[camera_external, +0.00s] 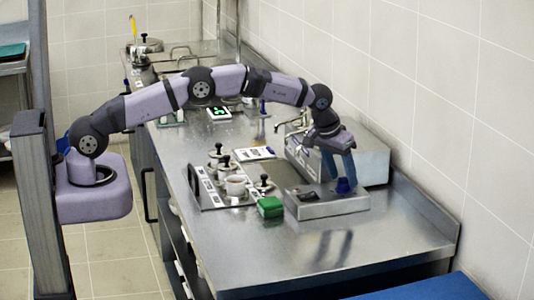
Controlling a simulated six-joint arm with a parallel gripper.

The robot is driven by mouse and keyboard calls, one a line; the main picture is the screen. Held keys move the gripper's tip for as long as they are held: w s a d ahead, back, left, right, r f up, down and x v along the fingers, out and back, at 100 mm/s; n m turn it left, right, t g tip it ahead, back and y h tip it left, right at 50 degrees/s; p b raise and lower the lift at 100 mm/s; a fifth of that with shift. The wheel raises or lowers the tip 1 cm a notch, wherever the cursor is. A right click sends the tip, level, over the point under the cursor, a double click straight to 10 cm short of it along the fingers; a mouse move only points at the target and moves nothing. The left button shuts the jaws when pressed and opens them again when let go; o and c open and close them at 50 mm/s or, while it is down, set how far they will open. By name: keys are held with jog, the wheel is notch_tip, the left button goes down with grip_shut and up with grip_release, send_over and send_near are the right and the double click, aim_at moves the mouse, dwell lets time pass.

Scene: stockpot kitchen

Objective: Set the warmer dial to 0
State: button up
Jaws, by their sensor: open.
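The warmer appears to be the low steel box (318,208) on the counter's right half. A dark blue dial (345,187) stands on its top, toward the right end. My gripper (342,177) points down over the box with its two blue-grey fingers apart. The fingertips are right at the dial, one on its left and one close to its right. I cannot tell whether they touch it. The dial's setting and any marks around it are too small to read.
A green box (270,207) sits just left of the warmer. A steel panel holds black-knobbed lids and a pot (236,185). A larger steel machine (365,160) stands behind my gripper. A clipboard (255,154) lies behind the panel. The front right counter (400,235) is clear.

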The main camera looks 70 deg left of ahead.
jog(key=shift+b+v, duration=0.95)
jog(key=shift+v, duration=1.95)
jog(key=shift+s, duration=0.1)
jog(key=s+f+m+g+h, duration=0.1)
jog(key=s+f+m+g, duration=0.1)
jog(key=s, duration=1.9)
jog(key=s+f+m+g, duration=0.2)
jog(key=s+f, duration=0.1)
jog(key=s, duration=1.8)
jog(key=shift+s+d+m+h, duration=0.25)
jog(key=shift+s+m+h, duration=0.05)
jog(key=shift+h, duration=0.1)
